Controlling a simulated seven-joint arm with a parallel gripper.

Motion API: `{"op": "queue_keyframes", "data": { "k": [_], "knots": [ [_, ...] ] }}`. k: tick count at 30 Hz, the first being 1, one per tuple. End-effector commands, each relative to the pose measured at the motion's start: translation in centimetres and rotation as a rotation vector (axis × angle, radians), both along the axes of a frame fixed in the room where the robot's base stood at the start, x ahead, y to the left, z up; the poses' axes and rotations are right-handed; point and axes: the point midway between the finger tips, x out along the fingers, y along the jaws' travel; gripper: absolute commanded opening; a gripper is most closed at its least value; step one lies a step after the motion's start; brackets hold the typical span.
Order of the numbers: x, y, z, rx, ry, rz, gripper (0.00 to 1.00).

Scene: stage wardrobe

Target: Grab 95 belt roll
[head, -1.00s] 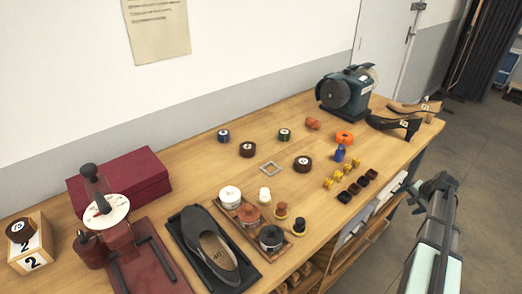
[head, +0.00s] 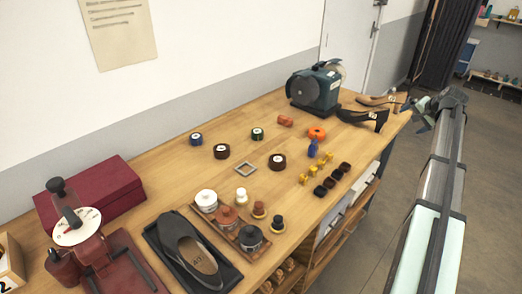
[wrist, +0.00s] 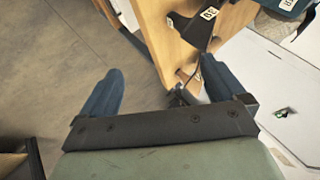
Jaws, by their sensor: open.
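Several small rolls with pale round labels lie on the wooden workbench (head: 150,190): a blue one (head: 196,139), a green-marked dark one (head: 257,134), a brown one (head: 221,152) and a dark brown one (head: 278,162). Their numbers are too small to read, so I cannot tell which is 95. My gripper (head: 424,114) is off the bench's right end, well apart from the rolls. In the wrist view my gripper (wrist: 160,82) has its blue fingers spread, with nothing between them. No roll shows in that view.
An orange roll (head: 317,134), yellow pieces (head: 315,168) and a tray of jars (head: 228,222) sit nearer. Bare wood surrounds the rolls.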

Motion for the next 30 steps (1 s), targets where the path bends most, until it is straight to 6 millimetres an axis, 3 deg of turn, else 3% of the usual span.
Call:
{"op": "queue_keyframes", "data": {
  "k": [8,15,22,30],
  "knots": [
    [4.7,10.4,0.2,0.025,0.098,0.097,0.97],
    [7.7,21.8,0.0,0.034,0.214,0.183,0.97],
    [9.1,32.8,0.2,0.022,0.326,0.252,0.97],
    [8.8,45.7,0.5,-0.017,0.452,0.319,0.97]
  ]
}}
